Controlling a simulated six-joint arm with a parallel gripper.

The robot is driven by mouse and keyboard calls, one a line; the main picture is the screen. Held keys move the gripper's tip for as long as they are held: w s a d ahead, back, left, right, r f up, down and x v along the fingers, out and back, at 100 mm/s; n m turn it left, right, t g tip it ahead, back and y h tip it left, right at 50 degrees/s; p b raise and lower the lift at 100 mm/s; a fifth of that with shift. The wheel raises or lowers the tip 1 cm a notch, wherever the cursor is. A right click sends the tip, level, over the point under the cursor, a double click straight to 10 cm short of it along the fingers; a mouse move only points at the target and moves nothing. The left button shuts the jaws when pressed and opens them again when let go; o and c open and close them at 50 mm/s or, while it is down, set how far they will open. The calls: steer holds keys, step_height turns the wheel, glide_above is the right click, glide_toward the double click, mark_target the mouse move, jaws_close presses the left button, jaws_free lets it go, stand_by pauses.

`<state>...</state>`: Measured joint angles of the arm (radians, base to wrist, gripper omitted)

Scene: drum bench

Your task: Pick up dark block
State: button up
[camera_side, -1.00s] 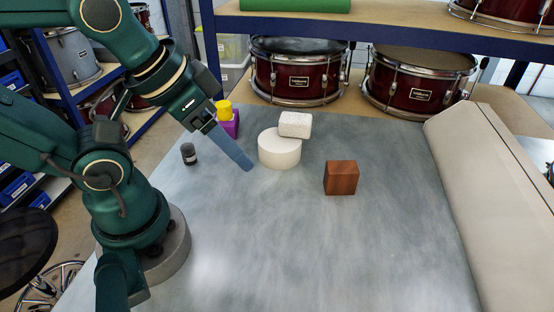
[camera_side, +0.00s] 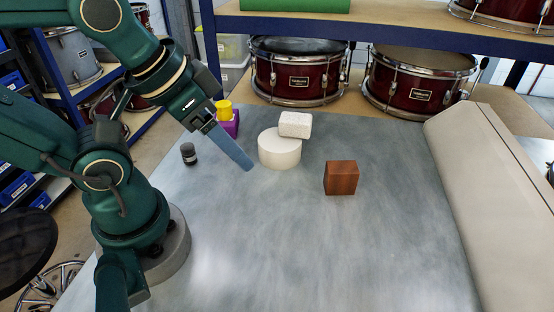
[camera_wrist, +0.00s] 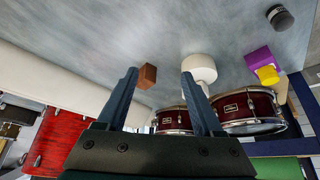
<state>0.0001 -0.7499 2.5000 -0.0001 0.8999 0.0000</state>
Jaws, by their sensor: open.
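The dark block (camera_side: 341,178) is a reddish-brown, wood-grained block standing on the grey bench top right of centre. In the wrist view the dark block (camera_wrist: 147,76) shows between the fingers, close to the left one, and beyond them. My gripper (camera_side: 244,162) hangs above the bench to the left of the block, apart from it, with its fingers slanting down to the right. In the wrist view my gripper (camera_wrist: 160,74) has its two blue-grey fingers spread, with nothing held between them.
A yellow piece (camera_side: 224,109) sits on a purple block (camera_side: 230,126) behind my gripper. A small dark cylinder (camera_side: 189,154) stands left. The front bench is clear. A beige roll (camera_side: 490,190) lies right.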

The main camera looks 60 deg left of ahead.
steer(key=o, duration=0.5)
